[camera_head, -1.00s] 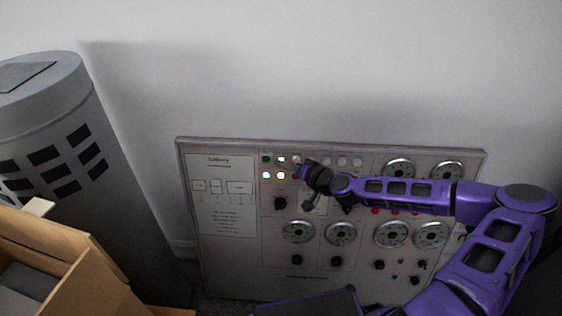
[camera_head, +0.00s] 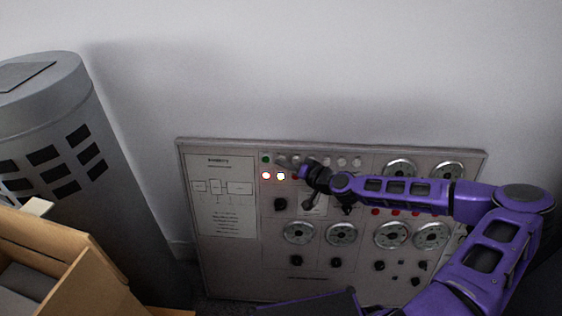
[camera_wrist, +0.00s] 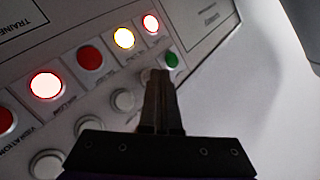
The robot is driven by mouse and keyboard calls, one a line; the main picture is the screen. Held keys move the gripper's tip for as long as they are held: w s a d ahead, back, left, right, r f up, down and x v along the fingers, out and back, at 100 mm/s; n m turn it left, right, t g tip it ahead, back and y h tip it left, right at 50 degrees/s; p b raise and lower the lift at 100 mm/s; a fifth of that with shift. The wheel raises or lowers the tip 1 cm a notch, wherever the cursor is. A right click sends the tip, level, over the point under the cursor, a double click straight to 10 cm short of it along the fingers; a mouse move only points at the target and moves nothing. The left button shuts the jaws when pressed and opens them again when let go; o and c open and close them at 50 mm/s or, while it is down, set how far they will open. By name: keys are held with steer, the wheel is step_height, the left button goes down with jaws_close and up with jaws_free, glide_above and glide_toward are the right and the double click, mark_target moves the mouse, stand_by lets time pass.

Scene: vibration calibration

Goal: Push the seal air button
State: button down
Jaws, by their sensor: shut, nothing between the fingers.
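The control panel (camera_head: 222,264) stands against the wall, with two rows of round buttons at its upper middle. No label reading seal air can be made out, so I cannot tell which button it is. My gripper (camera_wrist: 160,78) is shut and empty, with its tips at the white-button row just beside the green button (camera_wrist: 172,60). The tips partly cover a white button; I cannot tell whether they touch it. Along the other row are a lit red button (camera_wrist: 151,24), a lit yellow one (camera_wrist: 124,38), an unlit red one (camera_wrist: 90,57) and another lit red one (camera_wrist: 46,84).
A white button (camera_wrist: 123,99) sits close to the fingers, with more along its row. Gauges (camera_head: 298,232) and black knobs (camera_head: 280,204) fill the lower panel. A grey cylinder (camera_head: 120,225) and an open cardboard box (camera_head: 85,275) stand at left. The wall above is clear.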

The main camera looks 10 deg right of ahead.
steer(key=shift+s, duration=0.1)
steer(key=shift+s+a+r, duration=0.15)
steer(key=shift+s, duration=0.5)
steer(key=s, duration=0.1)
steer(key=s+a+p, duration=0.1)
steer(key=s, duration=0.1)
steer(key=s+r, duration=0.1)
steer(key=shift+s+a+p, duration=0.15)
steer(key=shift+s+p, duration=0.2)
stand_by(0.6)
